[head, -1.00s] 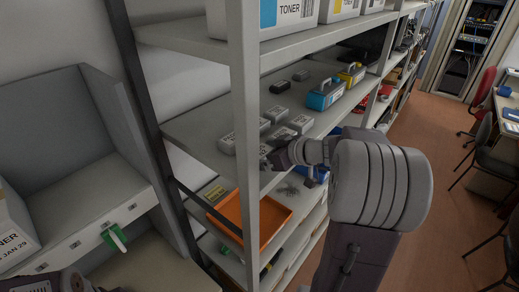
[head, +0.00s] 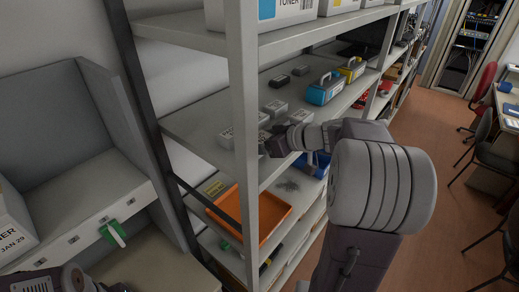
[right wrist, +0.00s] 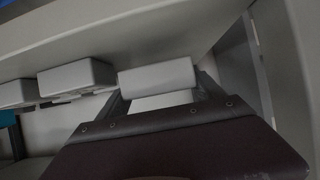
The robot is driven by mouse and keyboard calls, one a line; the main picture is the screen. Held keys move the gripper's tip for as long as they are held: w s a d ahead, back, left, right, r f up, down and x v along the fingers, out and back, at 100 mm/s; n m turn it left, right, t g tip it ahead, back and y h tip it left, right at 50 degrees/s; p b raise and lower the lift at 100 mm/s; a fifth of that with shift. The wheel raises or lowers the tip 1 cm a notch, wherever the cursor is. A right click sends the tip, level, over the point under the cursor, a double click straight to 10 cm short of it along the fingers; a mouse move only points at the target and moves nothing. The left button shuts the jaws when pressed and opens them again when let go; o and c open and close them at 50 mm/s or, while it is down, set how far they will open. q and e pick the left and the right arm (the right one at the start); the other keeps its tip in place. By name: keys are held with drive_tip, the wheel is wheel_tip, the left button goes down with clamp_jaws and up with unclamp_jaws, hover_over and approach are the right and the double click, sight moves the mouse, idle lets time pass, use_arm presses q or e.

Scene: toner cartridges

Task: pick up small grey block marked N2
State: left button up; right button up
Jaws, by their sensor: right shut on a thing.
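My right gripper (head: 272,143) is over the front edge of the middle shelf, among small grey blocks. In the right wrist view it is shut on a small grey block (right wrist: 157,77), which sits between the two fingers. No N2 mark is readable on the held block, and the gripper mostly hides it in the head view.
The blue toner cartridge (head: 323,90) and the yellow one (head: 351,69) stand further along the shelf, with two dark blocks (head: 280,82) behind. A shelf upright (head: 243,150) stands left of the gripper. An orange tray (head: 285,211) lies on the shelf below.

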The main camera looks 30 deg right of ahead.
sight(271, 134)
drive_tip(key=d+r, duration=0.2)
drive_tip(key=d+r+b, duration=0.1)
drive_tip(key=d+r, duration=0.1)
drive_tip(key=shift+w, duration=0.2)
drive_tip(key=d+r, duration=0.1)
drive_tip(key=d, duration=0.1)
drive_tip(key=d+r, duration=0.1)
drive_tip(key=d, duration=0.1)
drive_tip(key=w+d+r, duration=0.1)
drive_tip(key=d, duration=0.1)
drive_tip(key=shift+d+r+b, duration=0.3)
drive_tip(key=shift+b, duration=0.05)
drive_tip(key=shift+d+r, duration=0.4)
